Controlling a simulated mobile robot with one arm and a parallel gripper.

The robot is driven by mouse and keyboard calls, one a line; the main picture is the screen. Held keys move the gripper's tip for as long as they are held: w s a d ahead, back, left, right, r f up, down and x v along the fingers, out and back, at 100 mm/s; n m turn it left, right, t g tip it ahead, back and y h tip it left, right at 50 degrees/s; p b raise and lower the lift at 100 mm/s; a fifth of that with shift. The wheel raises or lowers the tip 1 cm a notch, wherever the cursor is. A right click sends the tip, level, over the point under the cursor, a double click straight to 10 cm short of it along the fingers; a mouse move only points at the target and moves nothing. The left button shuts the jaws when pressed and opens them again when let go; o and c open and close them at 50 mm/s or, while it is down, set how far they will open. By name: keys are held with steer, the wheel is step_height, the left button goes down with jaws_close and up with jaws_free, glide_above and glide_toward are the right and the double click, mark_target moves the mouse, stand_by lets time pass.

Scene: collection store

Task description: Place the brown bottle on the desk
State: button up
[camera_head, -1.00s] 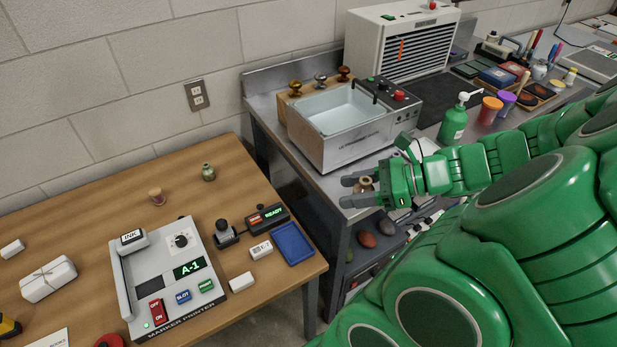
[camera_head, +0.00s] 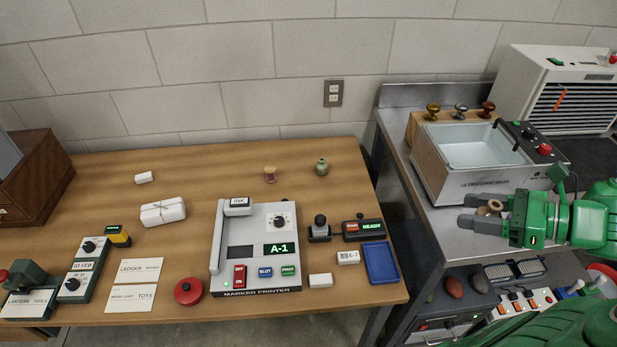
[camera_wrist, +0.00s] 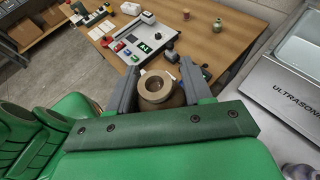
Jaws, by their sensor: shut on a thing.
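My gripper (camera_head: 487,217) is shut on a small brown bottle (camera_head: 494,206), held in front of the steel bench by the ultrasonic bath. In the wrist view the bottle (camera_wrist: 157,86) stands between the two grey fingers, its round tan mouth facing the camera; its lower part is hidden. The wooden desk (camera_head: 190,193) is to the left in the head view, apart from the gripper. It also shows at the top of the wrist view (camera_wrist: 225,30).
On the desk stand a marker printer (camera_head: 257,245), a blue tray (camera_head: 381,262), a green jar (camera_head: 321,167), a small reddish spool (camera_head: 270,174) and a wrapped parcel (camera_head: 162,212). Bare wood shows behind the printer. The ultrasonic bath (camera_head: 470,165) stands on the steel bench, past a gap.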

steer(key=w+a+n+g+y, duration=0.1)
steer(key=w+a+n+g, duration=0.15)
steer(key=w, duration=2.35)
steer(key=w+a+n+g+y, duration=0.1)
steer(key=w+a, duration=0.9)
steer(key=a, duration=0.2)
steer(key=w+a+n+g, duration=0.1)
steer(key=w+a, duration=0.9)
steer(key=a, duration=0.2)
glide_above(298, 155)
steer(key=shift+s+f, duration=0.15)
steer(key=shift+f, duration=6.85)
steer(key=shift+s+f, duration=0.15)
steer(key=shift+f, duration=6.85)
steer(key=shift+w+f, duration=0.3)
steer(key=shift+f, duration=1.55)
steer(key=shift+f, duration=0.15)
